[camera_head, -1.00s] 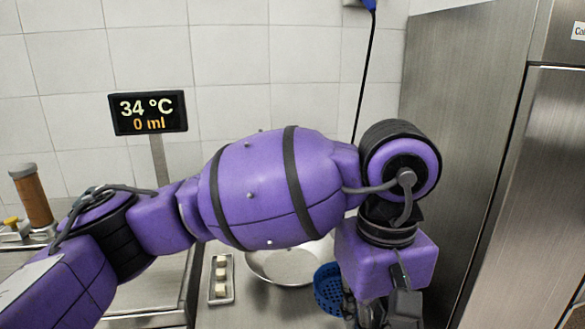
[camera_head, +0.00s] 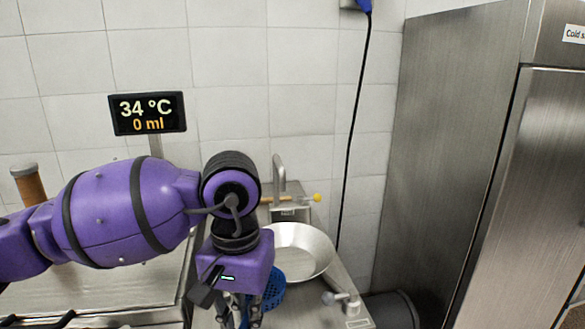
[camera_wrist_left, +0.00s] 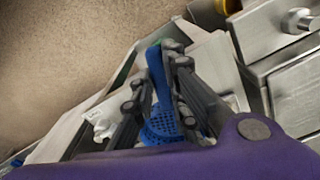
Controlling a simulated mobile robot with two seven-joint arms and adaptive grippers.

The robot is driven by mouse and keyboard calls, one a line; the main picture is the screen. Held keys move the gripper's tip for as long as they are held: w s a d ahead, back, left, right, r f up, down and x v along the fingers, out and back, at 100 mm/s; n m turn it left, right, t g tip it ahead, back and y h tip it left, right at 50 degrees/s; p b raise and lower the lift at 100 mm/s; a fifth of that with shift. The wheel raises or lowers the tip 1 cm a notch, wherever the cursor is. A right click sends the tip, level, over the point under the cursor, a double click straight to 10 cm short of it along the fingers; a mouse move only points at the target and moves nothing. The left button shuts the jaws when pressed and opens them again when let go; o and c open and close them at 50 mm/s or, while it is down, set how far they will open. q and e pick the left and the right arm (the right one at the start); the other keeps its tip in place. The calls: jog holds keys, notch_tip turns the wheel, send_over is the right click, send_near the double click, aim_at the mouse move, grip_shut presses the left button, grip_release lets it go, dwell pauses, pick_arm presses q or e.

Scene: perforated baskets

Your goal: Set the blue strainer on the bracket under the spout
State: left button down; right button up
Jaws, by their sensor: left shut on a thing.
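The blue perforated strainer (camera_head: 271,289) shows in the head view just right of my left gripper (camera_head: 240,314), which hides part of it. In the left wrist view, my left gripper (camera_wrist_left: 168,88) is shut on the strainer's blue handle (camera_wrist_left: 155,72), with the perforated bowl (camera_wrist_left: 160,126) between and below the fingers. A grey spout (camera_head: 278,170) rises behind a wide steel bowl (camera_head: 305,255). I cannot clearly make out the bracket; a fitting with a yellow knob (camera_head: 317,198) sits by the spout. My right gripper is not in view.
A display (camera_head: 148,113) reads 34 °C and 0 ml. A small tap-like fitting (camera_head: 342,300) stands at the counter's right front. A tall steel cabinet (camera_head: 460,150) closes off the right, with a dark bin (camera_head: 392,311) beside it. A brown cylinder (camera_head: 29,183) stands at left.

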pick_arm(q)
jog(key=a+f+n, duration=0.2)
jog(key=a+f, duration=0.1)
jog(key=a, duration=0.6)
jog(key=s+r+p, duration=0.9)
jog(key=p, duration=0.3)
jog(key=shift+s+a, duration=0.15)
jog(key=shift+s, duration=0.15)
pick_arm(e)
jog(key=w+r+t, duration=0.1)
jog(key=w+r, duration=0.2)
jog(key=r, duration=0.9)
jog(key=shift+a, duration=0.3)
